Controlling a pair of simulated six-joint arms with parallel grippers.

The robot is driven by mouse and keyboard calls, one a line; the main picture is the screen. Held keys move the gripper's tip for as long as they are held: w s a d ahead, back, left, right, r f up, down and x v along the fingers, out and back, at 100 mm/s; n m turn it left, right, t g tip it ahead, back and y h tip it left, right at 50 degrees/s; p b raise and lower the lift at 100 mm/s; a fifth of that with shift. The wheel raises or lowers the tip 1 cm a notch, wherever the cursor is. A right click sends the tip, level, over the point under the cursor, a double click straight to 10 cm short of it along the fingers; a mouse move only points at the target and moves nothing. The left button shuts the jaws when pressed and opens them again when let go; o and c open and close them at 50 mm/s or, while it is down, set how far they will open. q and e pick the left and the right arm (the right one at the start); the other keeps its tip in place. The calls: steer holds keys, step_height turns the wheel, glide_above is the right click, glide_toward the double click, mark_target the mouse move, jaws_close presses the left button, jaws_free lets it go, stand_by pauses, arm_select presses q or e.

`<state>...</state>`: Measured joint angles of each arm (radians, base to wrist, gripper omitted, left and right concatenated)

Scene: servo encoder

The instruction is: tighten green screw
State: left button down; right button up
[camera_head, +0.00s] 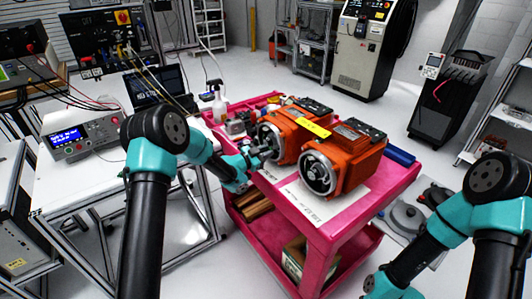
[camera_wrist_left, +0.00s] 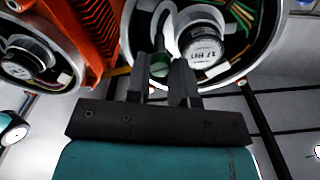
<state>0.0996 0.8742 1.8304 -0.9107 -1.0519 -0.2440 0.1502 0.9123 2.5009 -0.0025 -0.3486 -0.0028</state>
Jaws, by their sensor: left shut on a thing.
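Two orange servo motors, a nearer one (camera_head: 350,160) and a farther one (camera_head: 290,128), lie on the pink cart with their round open ends facing left. My left gripper (camera_head: 258,156) is at the open end of the farther motor. In the left wrist view its fingers (camera_wrist_left: 161,75) are closed around a small green screw (camera_wrist_left: 159,66) at the rim of an open round encoder housing (camera_wrist_left: 244,72). Whether the screw is fully seated cannot be told.
The pink cart (camera_head: 318,237) carries white paper sheets under the motors, a blue item (camera_head: 399,156) at its right end and a spray bottle (camera_head: 217,100) behind. A white bench with a power supply (camera_head: 82,136) stands left.

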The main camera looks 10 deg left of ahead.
arm_select(q)
steer(key=shift+m, duration=1.6)
steer(key=c, duration=1)
jaws_free()
steer(key=shift+o, duration=0.2)
steer(key=shift+a, duration=0.1)
steer(key=v, duration=1.7)
steer(key=shift+s, duration=0.2)
steer(key=shift+a, duration=0.1)
